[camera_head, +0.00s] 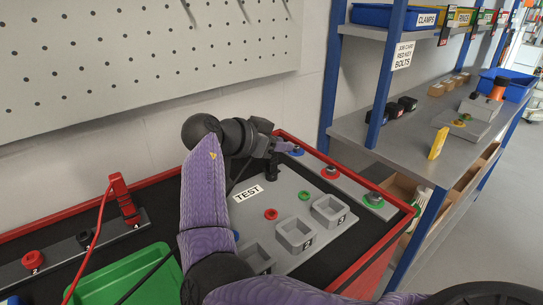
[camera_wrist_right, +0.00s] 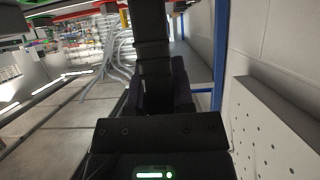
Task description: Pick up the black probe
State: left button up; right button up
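My right gripper (camera_head: 275,146) is at the end of the purple arm, over the back of the grey test panel (camera_head: 247,207). A black upright piece (camera_head: 272,168) stands just below it; this may be the black probe, but the gripper partly hides it. A thin black cable runs down from there behind my arm. I cannot tell whether the fingers touch or hold it. The right wrist view shows the dark gripper body (camera_wrist_right: 155,75), with no clear finger gap. My left gripper does not show.
A red probe (camera_head: 122,197) with a red cable stands in the numbered rack (camera_head: 75,250) at left. A green tray (camera_head: 125,280) lies in front. Colored ring stations (camera_head: 331,172) line the right side of the red-edged bench (camera_head: 398,203). A blue-post shelf (camera_head: 415,225) stands at right, a pegboard (camera_head: 130,55) behind.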

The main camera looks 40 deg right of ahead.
grip_shut()
